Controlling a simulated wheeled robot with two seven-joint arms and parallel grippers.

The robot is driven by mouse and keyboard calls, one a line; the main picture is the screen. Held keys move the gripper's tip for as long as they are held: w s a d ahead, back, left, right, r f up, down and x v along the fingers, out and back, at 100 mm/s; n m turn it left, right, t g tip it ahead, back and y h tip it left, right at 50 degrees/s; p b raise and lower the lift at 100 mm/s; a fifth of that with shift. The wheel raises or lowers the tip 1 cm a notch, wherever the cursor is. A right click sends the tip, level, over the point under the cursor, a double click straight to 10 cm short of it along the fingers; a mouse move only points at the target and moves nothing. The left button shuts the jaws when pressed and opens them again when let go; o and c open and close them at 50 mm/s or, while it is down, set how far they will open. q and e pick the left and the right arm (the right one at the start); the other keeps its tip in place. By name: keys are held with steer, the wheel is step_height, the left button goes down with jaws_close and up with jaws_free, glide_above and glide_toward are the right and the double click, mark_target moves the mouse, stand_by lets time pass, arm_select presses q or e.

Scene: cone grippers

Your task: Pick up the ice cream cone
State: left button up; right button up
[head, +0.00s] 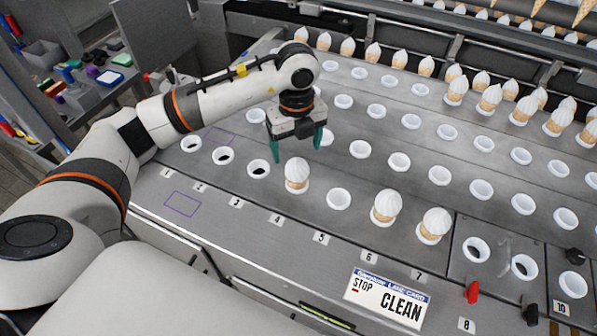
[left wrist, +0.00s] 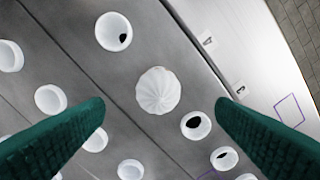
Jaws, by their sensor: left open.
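An ice cream cone (head: 297,172) with a white swirled top stands upright in the front row of the grey counter, near labels 4 and 5. It also shows from above in the left wrist view (left wrist: 158,91), between and beyond my green fingertips. My left gripper (head: 298,147) is open and empty, pointing down above and slightly behind this cone, apart from it. Two similar cones, one (head: 386,207) near label 6 and one (head: 434,224) near label 7, stand to the right. My right gripper is not in view.
White ring holders, such as an empty one (head: 338,199) right of the cone and another (head: 259,169) left of it, fill the counter. More cones (head: 488,99) stand at the back right. A sign (head: 388,298) reading CLEAN is at the front edge.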

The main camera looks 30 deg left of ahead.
mark_target(297, 159)
arm_select(q)
step_height(297, 159, down, 4)
steer(key=shift+f+p, duration=0.15)
steer(key=shift+p, duration=0.45)
steer(key=shift+f, duration=0.25)
step_height(297, 159, down, 4)
steer(key=shift+w+r+p, duration=0.1)
steer(key=shift+r+p, duration=0.05)
steer(key=shift+p, duration=1.05)
steer(key=shift+f, duration=0.5)
steer(key=c, duration=0.8)
